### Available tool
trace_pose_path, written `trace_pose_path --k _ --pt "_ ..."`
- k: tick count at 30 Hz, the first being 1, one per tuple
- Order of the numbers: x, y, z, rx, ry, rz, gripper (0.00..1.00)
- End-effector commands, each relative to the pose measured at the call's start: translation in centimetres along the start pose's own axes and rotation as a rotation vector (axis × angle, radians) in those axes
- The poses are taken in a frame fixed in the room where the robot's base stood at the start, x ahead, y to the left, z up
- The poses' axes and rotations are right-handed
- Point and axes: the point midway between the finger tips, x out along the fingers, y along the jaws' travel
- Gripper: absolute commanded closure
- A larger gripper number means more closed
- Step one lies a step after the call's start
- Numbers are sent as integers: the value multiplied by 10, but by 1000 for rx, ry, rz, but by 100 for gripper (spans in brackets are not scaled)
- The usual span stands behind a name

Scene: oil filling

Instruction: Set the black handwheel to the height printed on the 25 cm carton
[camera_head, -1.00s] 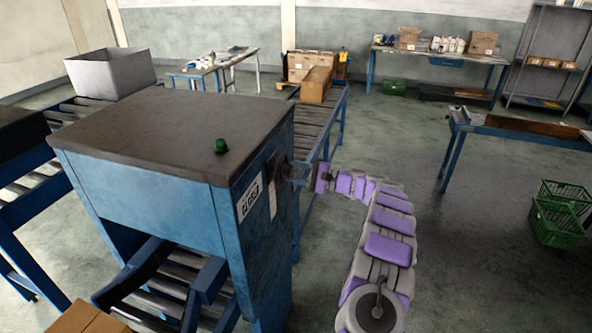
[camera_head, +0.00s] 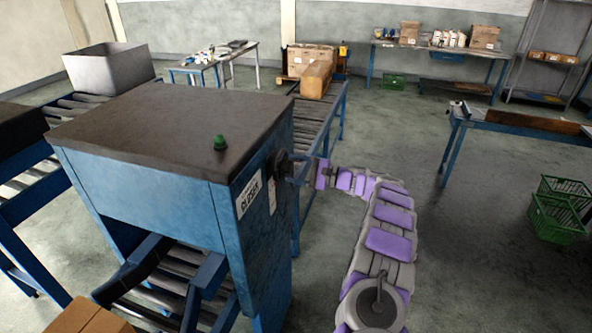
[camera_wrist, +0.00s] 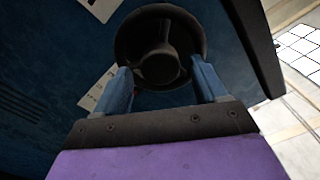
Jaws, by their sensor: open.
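The black handwheel (camera_wrist: 160,45) is mounted on the blue side panel of the machine (camera_head: 130,200). In the head view the handwheel (camera_head: 279,164) is dark and partly hidden by my gripper (camera_head: 302,172). In the wrist view my gripper (camera_wrist: 162,85) is open, its two blue fingers apart at the lower left and right of the wheel's rim. I cannot tell whether they touch it. A carton (camera_head: 85,318) shows at the bottom left edge of the head view; no printed height is readable on it.
A green button (camera_head: 220,142) stands on the machine's dark top. White labels (camera_head: 249,194) are on its side panel. Roller conveyors (camera_head: 322,115) run behind and left. A table (camera_head: 520,128) and green baskets (camera_head: 558,210) stand at the right. The floor right of my arm is clear.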

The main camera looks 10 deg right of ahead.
Motion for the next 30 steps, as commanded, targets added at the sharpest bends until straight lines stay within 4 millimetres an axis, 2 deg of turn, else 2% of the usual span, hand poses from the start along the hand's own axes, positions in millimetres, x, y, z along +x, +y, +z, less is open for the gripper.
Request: trace_pose_path --k 6,11,24,30 --pt "-2 -1 0 -1 0 -1 29" --pt "-21 -2 0 -1 0 -3 29" --pt "-118 -1 -2 0 3 -4 29" --pt "-153 1 -2 1 0 -1 29"
